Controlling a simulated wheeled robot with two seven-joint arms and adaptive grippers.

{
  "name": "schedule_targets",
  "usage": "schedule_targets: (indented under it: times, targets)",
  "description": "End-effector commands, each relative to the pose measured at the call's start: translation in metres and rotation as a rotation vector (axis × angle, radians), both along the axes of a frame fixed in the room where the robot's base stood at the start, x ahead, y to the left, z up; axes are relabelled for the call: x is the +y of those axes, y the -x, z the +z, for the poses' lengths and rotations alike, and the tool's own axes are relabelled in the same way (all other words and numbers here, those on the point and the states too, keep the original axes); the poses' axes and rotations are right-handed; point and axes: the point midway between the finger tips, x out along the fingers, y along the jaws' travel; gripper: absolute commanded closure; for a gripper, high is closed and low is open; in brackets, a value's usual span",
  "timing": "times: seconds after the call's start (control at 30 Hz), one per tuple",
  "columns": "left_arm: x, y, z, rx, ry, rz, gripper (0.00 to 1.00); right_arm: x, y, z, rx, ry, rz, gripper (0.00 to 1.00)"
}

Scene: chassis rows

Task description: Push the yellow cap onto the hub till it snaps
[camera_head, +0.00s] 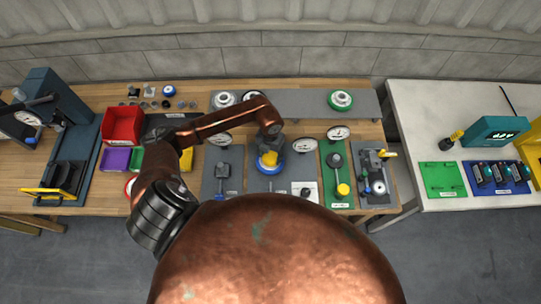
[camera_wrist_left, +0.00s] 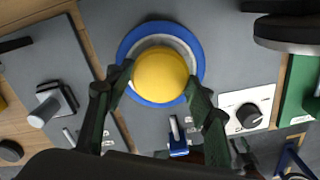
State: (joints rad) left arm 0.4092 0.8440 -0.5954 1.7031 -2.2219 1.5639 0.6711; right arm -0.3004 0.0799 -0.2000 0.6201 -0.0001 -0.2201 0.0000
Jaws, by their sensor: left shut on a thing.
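The yellow cap (camera_head: 267,158) is a round, smooth cap under my left gripper (camera_head: 271,145). In the left wrist view, the cap (camera_wrist_left: 160,76) sits between the two dark fingers of my left gripper (camera_wrist_left: 160,88), which is shut on it. Below the cap is the round hub with a blue rim (camera_wrist_left: 197,56) and a pale inner ring. The cap covers the middle of the hub and looks slightly off-centre from this angle. I cannot tell whether it touches the hub or how deep it sits. My right gripper is not in view.
A white panel with a black knob (camera_wrist_left: 249,117) and a small blue lever (camera_wrist_left: 178,140) are close to the hub. A grey fixture (camera_head: 222,170) stands left and a green one (camera_head: 337,175) right. A red bin (camera_head: 123,125) is farther left.

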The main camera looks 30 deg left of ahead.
Motion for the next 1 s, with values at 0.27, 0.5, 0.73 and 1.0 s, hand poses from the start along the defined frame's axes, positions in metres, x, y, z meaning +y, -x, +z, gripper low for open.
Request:
schedule_targets:
  times: [0.27,0.5,0.73,1.0]
  targets:
    - [-0.0001,-0.0001,0.0002,0.0,0.0,0.0,0.7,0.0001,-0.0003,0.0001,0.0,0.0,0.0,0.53]
    - [-0.0002,0.0,-0.002,0.0,0.0,0.0,0.7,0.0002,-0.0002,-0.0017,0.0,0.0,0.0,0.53]
    - [-0.0002,0.0001,-0.0029,0.0,0.0,0.0,0.43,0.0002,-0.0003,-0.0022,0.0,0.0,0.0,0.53]
    - [-0.0003,0.0001,-0.0027,0.0,0.0,0.0,0.3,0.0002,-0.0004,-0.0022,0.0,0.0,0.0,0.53]
